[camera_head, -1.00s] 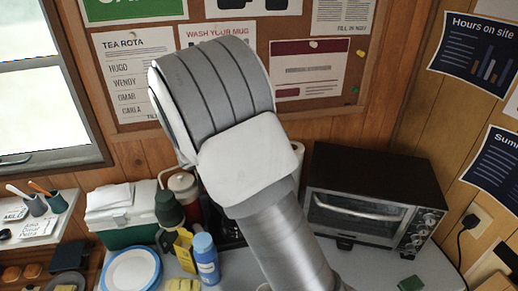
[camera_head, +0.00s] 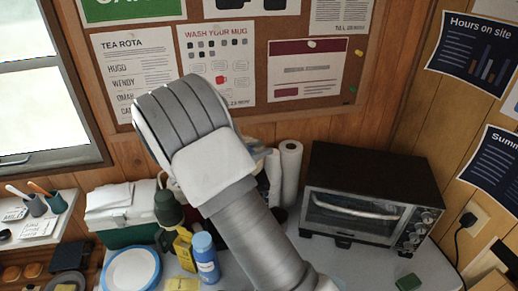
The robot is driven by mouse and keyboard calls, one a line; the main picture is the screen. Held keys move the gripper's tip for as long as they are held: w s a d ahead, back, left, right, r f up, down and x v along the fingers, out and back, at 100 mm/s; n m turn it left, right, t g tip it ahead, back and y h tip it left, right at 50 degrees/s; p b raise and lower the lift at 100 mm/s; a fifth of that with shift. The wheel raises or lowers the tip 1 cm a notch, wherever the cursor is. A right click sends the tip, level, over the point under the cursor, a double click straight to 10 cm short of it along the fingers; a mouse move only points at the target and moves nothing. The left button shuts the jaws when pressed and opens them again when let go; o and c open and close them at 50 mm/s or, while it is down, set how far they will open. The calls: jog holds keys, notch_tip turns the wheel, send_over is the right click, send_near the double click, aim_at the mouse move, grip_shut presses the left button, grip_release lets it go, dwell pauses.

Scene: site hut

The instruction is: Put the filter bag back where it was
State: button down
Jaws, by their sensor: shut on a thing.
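No filter bag can be made out in this view. My arm crosses the middle of the picture and hides part of the counter and the back wall. My gripper is not visible; it is beyond or behind the arm. A small pale and bluish shape shows just right of the arm's bend, too covered to name.
A toaster oven (camera_head: 372,180) stands right, with paper rolls (camera_head: 290,172) beside it. Left are a cool box (camera_head: 112,236), a green flask (camera_head: 168,208), a yellow pack (camera_head: 183,249), a blue bottle (camera_head: 206,260) and a plate (camera_head: 132,271). The counter before the oven is mostly clear.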

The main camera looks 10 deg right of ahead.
jog(key=shift+c, duration=2.2)
grip_release()
jog(key=shift+f, duration=0.1)
jog(key=shift+a+r, duration=0.2)
jog(key=shift+a, duration=0.05)
jog(key=b+v, duration=0.1)
jog(key=v, duration=1)
jog(key=s+d+r+m+g+y, duration=0.4)
jog(key=s+d+m+g+y, duration=0.15)
jog(key=s+d+m, duration=0.55)
jog(key=s+a+r+m+t+y, duration=0.1)
jog(key=s+m+y, duration=0.3)
jog(key=s, duration=0.4)
jog(key=s+a+r+m+t+y, duration=0.1)
jog(key=s+r+m+t+y, duration=0.1)
jog(key=s+m+t+y, duration=0.2)
jog(key=s+m+y, duration=0.1)
jog(key=s+m, duration=0.2)
jog(key=s, duration=0.1)
jog(key=shift+s+r+m, duration=0.3)
jog(key=shift+s+r, duration=0.05)
